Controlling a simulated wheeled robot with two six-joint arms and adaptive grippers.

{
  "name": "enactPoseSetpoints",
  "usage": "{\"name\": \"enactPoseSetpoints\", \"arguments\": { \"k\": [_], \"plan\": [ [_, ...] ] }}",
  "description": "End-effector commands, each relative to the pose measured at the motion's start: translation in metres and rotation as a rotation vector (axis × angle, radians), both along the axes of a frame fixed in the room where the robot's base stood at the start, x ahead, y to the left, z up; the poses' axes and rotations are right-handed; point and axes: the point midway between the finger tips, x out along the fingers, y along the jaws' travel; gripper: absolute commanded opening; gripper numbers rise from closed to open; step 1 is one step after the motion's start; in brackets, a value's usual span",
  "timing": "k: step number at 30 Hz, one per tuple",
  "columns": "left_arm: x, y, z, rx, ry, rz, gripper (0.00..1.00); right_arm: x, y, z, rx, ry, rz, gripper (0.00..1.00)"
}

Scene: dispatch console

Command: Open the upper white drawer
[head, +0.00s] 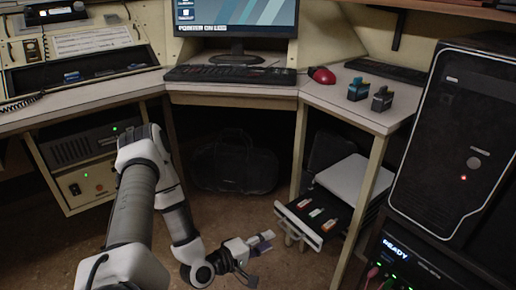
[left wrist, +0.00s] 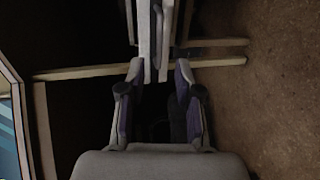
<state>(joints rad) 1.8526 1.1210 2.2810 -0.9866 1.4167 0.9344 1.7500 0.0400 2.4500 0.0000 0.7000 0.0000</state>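The upper white drawer (head: 298,224) is under the right part of the desk in the head view. It stands pulled out, with its dark inside and several small red and white items showing. My left gripper (head: 264,240) is just left of and in front of the drawer front. In the left wrist view the pale drawer front and its handle (left wrist: 158,40) are seen nearly edge-on, ahead of and between the fingertips. My left gripper (left wrist: 160,72) has its fingers apart there. I cannot tell whether a finger touches the handle. My right gripper is in neither view.
The white cabinet top (head: 356,179) lies behind the drawer. A desk leg (head: 364,212) stands just right of it. A black computer tower (head: 455,140) is further right. A dark bag (head: 235,163) lies under the desk.

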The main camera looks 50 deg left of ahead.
Motion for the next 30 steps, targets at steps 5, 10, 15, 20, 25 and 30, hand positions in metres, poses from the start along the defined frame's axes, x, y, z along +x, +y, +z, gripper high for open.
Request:
{"name": "enactPoseSetpoints", "arguments": {
  "k": [5, 10, 15, 20, 25, 30],
  "plan": [
    [-0.02, 0.004, 0.004, -0.002, 0.002, 0.008, 0.33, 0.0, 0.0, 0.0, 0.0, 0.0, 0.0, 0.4],
    [-0.028, 0.003, 0.006, -0.001, 0.0, 0.002, 0.33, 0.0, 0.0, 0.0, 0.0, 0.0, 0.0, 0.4],
    [-0.03, 0.002, 0.006, 0.001, 0.001, -0.002, 0.33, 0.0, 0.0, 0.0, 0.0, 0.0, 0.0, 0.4],
    [-0.029, 0.002, 0.006, 0.001, 0.001, -0.001, 0.33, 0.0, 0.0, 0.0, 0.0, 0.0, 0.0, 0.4],
    [-0.029, 0.002, 0.006, 0.001, 0.001, -0.001, 0.33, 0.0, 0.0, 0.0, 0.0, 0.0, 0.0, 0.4],
    [-0.029, -0.002, 0.005, 0.007, 0.01, -0.019, 0.33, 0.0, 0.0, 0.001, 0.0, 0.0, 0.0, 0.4]
  ]
}}
